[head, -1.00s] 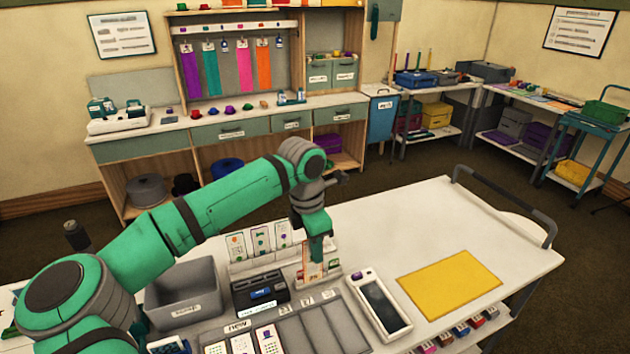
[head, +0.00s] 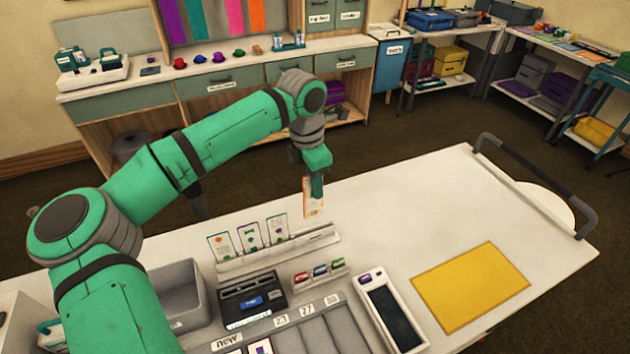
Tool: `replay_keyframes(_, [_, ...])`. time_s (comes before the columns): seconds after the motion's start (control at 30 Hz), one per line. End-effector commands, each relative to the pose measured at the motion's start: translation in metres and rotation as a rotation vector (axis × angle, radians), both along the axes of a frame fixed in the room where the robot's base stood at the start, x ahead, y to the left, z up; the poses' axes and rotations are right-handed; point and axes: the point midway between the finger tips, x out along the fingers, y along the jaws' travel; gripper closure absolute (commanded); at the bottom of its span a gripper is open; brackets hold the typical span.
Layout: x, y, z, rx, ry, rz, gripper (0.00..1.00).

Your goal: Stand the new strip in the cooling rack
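My gripper (head: 316,184) is shut on a photo strip (head: 313,198), pale with an orange edge and held upright in the air. It is above the white table, behind and right of the cooling rack. The cooling rack (head: 240,266) is a long, low white holder with a slot. Several strips stand in its left part, among them one with a green mark (head: 276,229). The rack's right part (head: 318,237) is empty. The fingertips are small in this view, and the strip hangs below them.
A dark printer-like device (head: 252,297) and small coloured rolls (head: 320,270) stand in front of the rack. A grey bin (head: 175,295) is at left. A tablet (head: 391,315) and yellow mat (head: 470,287) lie at right. The table's back right is clear.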

Motion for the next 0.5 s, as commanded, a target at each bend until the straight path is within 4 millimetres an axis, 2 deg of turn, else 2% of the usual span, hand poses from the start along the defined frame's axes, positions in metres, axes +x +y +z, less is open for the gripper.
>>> replay_keyframes(0.5, [0.0,0.002,-0.031,-0.001,0.0,0.003,1.0])
